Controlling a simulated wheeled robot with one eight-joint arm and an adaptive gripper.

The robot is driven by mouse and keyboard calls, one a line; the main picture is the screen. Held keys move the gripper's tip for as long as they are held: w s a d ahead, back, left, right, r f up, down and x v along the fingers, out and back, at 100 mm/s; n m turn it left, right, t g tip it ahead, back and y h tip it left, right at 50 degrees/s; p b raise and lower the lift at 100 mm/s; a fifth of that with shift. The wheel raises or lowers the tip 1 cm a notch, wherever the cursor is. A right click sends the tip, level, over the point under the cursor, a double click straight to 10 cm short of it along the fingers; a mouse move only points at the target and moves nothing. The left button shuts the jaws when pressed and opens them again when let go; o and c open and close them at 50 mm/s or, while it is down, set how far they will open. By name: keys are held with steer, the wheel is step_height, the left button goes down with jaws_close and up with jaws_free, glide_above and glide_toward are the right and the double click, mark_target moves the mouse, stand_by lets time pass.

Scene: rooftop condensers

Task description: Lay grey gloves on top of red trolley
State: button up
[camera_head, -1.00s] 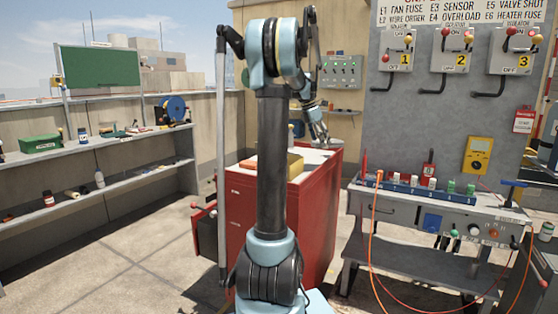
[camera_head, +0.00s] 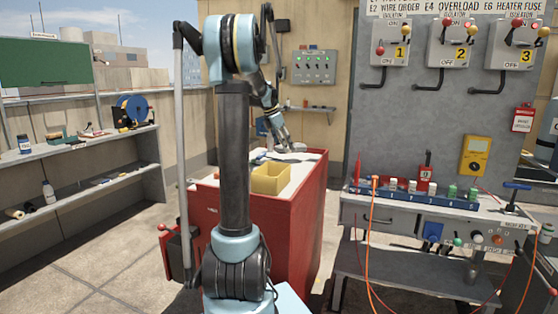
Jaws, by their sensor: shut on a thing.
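The red trolley (camera_head: 297,230) stands in the middle, partly hidden behind my arm. Its top is pale. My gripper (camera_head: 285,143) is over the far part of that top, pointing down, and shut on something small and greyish. This looks like the grey gloves (camera_head: 297,149), low at or just above the trolley top. I cannot tell whether they touch it.
A yellow bin (camera_head: 270,179) sits on the trolley top, nearer than my gripper. A grey workbench (camera_head: 400,238) with switches and cables stands close on the right. Shelves (camera_head: 85,146) with tools run along the left wall. Floor between shelves and trolley is clear.

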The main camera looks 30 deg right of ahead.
steer(key=shift+s+d+f, duration=0.15)
steer(key=shift+f, duration=2.6)
steer(key=o, duration=1.1)
steer(key=shift+c, duration=0.2)
steer(key=v, duration=1.2)
steer(key=shift+s, duration=0.1)
